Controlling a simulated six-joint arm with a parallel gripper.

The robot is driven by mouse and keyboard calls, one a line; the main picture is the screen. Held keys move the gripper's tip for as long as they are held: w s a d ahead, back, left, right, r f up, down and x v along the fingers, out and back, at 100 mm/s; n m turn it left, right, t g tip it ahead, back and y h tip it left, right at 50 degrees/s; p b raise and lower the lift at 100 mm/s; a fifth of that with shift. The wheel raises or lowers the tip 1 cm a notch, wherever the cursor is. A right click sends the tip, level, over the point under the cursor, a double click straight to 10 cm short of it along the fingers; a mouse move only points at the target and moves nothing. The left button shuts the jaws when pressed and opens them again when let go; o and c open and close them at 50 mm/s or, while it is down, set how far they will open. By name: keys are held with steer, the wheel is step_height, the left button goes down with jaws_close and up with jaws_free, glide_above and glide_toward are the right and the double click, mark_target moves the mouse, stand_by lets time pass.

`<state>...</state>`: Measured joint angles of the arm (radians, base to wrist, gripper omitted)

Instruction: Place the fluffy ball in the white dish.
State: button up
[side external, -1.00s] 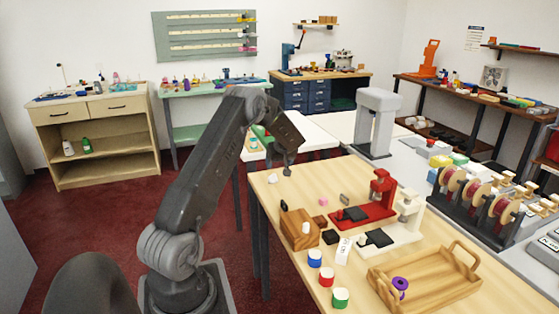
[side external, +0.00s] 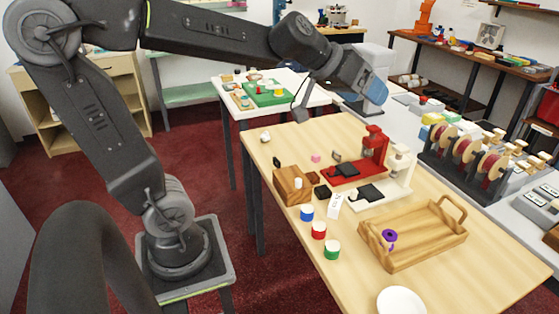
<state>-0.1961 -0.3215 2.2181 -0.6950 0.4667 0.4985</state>
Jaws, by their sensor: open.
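The white dish (side external: 401,301) is at the bottom edge of the side external view, partly cut off, near the front of the wooden table; the part in view looks empty. A small whitish lump (side external: 265,137) near the table's far left corner may be the fluffy ball; it is too small to be sure. My gripper (side external: 301,111) is in the air above the table's far edge, up and right of that lump and far from the dish. It is open, and I see nothing in it.
A wooden tray (side external: 458,237) with a purple spool (side external: 390,238) stands right of centre. Red (side external: 353,172) and white (side external: 385,190) presses, a wooden block (side external: 292,186) and several coloured-sided jars (side external: 319,230) stand on the table.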

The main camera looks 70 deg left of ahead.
steer(key=s+d+f+m+g, duration=0.1)
steer(key=s+d+f, duration=0.1)
steer(key=s, duration=0.3)
steer(key=s+d+f+m+g, duration=0.1)
steer(key=s+d+f, duration=0.1)
steer(key=s, duration=0.3)
steer(key=shift+s+d+f+g, duration=0.3)
steer(key=shift+s+d+g, duration=0.05)
steer(key=shift+s+g, duration=0.05)
steer(key=shift+o, duration=0.4)
steer(key=s+a+f+g+y, duration=0.1)
steer(key=s+f, duration=0.3)
steer(key=s, duration=0.3)
steer(key=shift+s+f+g+y, duration=0.15)
steer(key=shift+s+g+y, duration=0.05)
steer(key=shift+g+y, duration=0.2)
